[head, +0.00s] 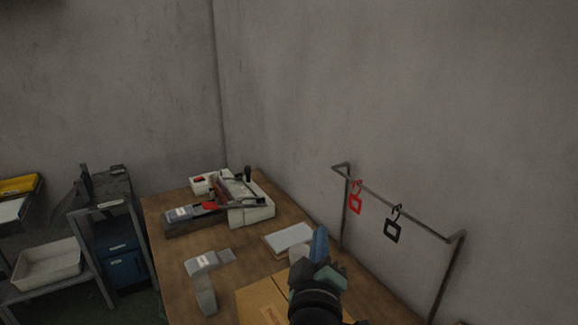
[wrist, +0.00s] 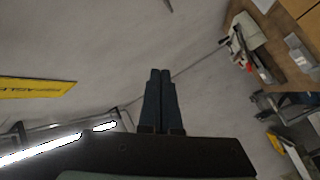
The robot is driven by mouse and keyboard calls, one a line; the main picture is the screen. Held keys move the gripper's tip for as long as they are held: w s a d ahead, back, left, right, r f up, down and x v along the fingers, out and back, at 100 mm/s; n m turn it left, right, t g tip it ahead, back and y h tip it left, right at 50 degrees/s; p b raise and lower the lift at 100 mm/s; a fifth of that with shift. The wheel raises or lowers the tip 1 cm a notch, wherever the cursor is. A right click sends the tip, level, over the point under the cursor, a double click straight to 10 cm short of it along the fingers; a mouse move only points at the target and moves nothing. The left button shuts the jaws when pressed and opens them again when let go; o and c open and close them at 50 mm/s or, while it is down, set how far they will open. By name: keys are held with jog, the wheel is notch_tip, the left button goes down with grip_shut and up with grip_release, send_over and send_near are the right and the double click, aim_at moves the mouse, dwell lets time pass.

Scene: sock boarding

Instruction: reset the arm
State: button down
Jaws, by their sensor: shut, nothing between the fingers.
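My gripper (wrist: 161,98) is shut and empty in the wrist view, its two dark fingers lying together and pointing up the picture. In the head view my arm's end (head: 318,275) rises at the bottom centre, in front of the wooden table (head: 180,262).
A grey and white machine (head: 245,205) stands at the table's back. A grey bent stand (head: 205,285), a pale pad (head: 289,238) and a cardboard box (head: 262,303) are nearer. A metal rail (head: 405,207) holds red (head: 355,203) and black (head: 392,231) tags. A shelf (head: 50,285) stands left.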

notch_tip(320, 180, up, 14)
jog(key=s+a+f+m+t+b, duration=0.1)
jog(key=s+a+m+t, duration=0.1)
jog(key=s+m+t, duration=0.1)
jog(key=s+a+r+m+t+y+b, duration=0.1)
jog(key=s+a+r+m+t, duration=0.1)
jog(key=s+r, duration=0.6)
jog(key=s+a+r+m+t+y+b, duration=0.1)
jog(key=s+r+m+t, duration=0.2)
jog(key=s+r+t, duration=0.2)
jog(key=s+r, duration=0.3)
jog(key=r, duration=0.4)
jog(key=shift+s+a+r, duration=0.25)
jog(key=shift+s+a, duration=0.05)
jog(key=shift+a, duration=0.1)
